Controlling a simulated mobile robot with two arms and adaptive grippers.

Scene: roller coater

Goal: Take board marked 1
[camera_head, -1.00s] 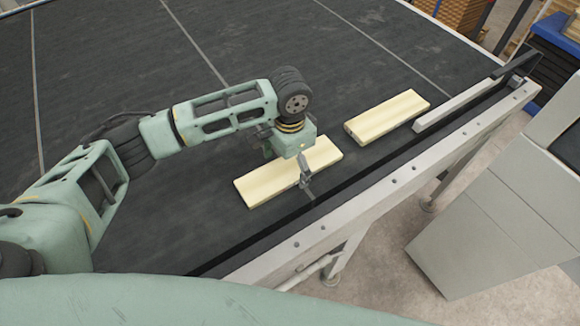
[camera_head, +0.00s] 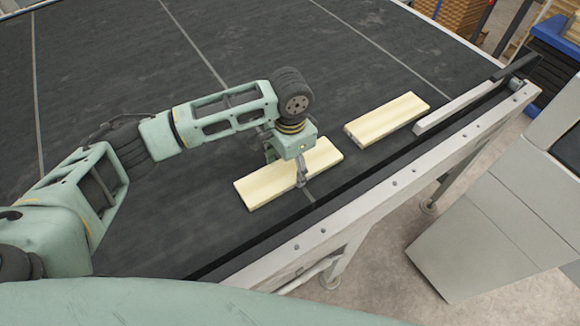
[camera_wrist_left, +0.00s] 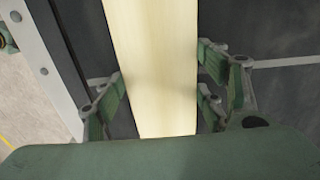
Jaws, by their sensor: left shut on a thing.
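Two pale wooden boards lie flat on the dark belt. My left gripper (camera_head: 287,172) is at the nearer board (camera_head: 265,186), its fingers on either side of the board's width near the middle. In the left wrist view the same board (camera_wrist_left: 155,60) runs between the two fingers of the left gripper (camera_wrist_left: 160,92), which is shut on it. The other board (camera_head: 387,118) lies farther to the right, apart from the gripper. No number mark can be read on either board. My right gripper is not in view.
The wide dark belt (camera_head: 130,60) is clear to the left and behind the boards. A pale metal rail (camera_head: 370,190) runs along its near right edge, with a raised guide bar (camera_head: 455,107). A grey cabinet (camera_head: 480,240) stands at the right.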

